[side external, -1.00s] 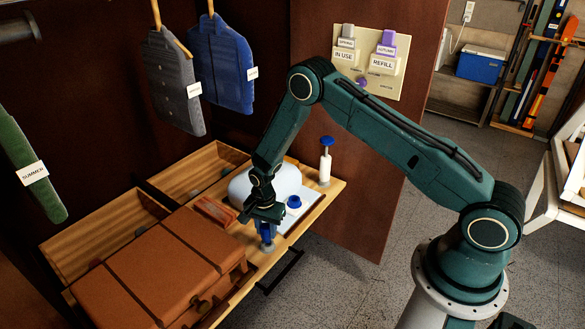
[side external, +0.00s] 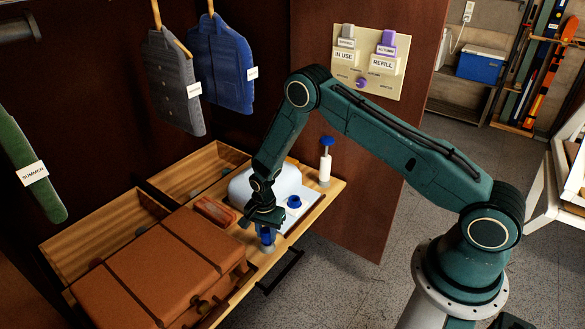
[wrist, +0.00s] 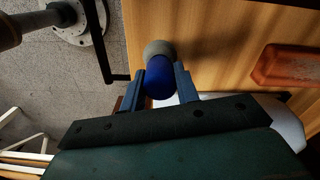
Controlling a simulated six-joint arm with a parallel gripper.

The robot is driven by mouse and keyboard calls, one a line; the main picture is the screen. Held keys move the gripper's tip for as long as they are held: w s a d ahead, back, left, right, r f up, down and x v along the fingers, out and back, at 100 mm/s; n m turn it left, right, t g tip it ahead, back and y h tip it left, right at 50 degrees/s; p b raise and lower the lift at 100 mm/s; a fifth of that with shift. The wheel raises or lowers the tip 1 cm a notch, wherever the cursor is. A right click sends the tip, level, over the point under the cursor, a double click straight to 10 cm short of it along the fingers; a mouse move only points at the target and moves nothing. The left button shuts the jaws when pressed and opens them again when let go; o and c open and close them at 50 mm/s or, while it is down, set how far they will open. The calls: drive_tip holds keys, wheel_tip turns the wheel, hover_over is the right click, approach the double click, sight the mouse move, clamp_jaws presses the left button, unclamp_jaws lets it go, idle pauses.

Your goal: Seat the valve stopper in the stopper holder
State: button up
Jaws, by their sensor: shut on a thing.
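My gripper (wrist: 160,80) is shut on the blue valve stopper (wrist: 160,84), whose rounded end shows between the fingers in the wrist view. A grey round piece (wrist: 160,48), which looks like the stopper holder, is directly behind the stopper and partly covered by it. In the side view my gripper (side external: 265,231) points down at the front edge of the wooden bench, with the grey piece (side external: 268,248) just below the fingers. I cannot tell whether the stopper is in the holder or just above it.
A white puffy bag (side external: 258,183) with a blue valve (side external: 294,202) lies behind my gripper. A white pump with a blue top (side external: 325,160) stands right. A reddish-brown block (side external: 214,211) and brown case (side external: 150,265) are left. A dark rail (side external: 282,272) is below the front edge.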

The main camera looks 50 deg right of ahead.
sight(266, 230)
drive_tip(key=shift+f, duration=0.45)
drive_tip(key=o, duration=1)
drive_tip(key=shift+o, duration=0.2)
wheel_tip(266, 230, up, 14)
drive_tip(key=shift+f, duration=0.1)
idle(0.6)
